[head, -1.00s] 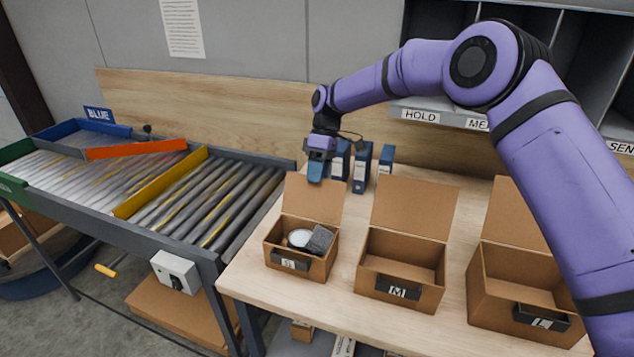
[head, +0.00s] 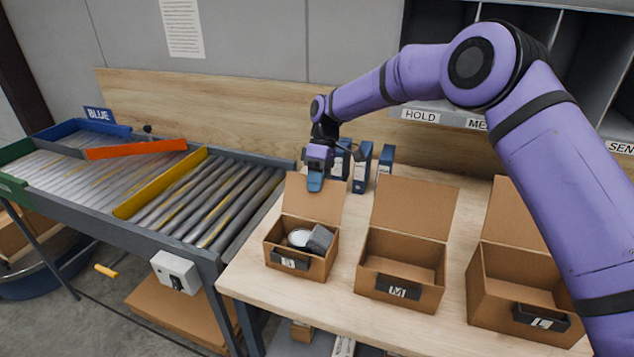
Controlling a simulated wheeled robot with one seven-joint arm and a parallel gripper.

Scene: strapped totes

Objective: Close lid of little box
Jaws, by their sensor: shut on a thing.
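The little box (head: 304,266), the smallest of three cardboard boxes, stands at the left of the table with a dark label plate on its front. Its lid (head: 312,203) stands up at the back, leaning slightly backward. Inside are a round white-topped can (head: 299,238) and a dark grey block (head: 319,239). My gripper (head: 315,184) is at the top edge of the lid, pointing down. Its blue fingers are shut on the lid's top edge, though their tips cover the exact contact.
The M box (head: 400,278) and the L box (head: 526,306) stand open to the right. Blue binders (head: 361,167) stand behind the lids. A roller conveyor (head: 207,204) lies left of the table (head: 250,275). Shelves labelled HOLD (head: 420,115) are at the back right.

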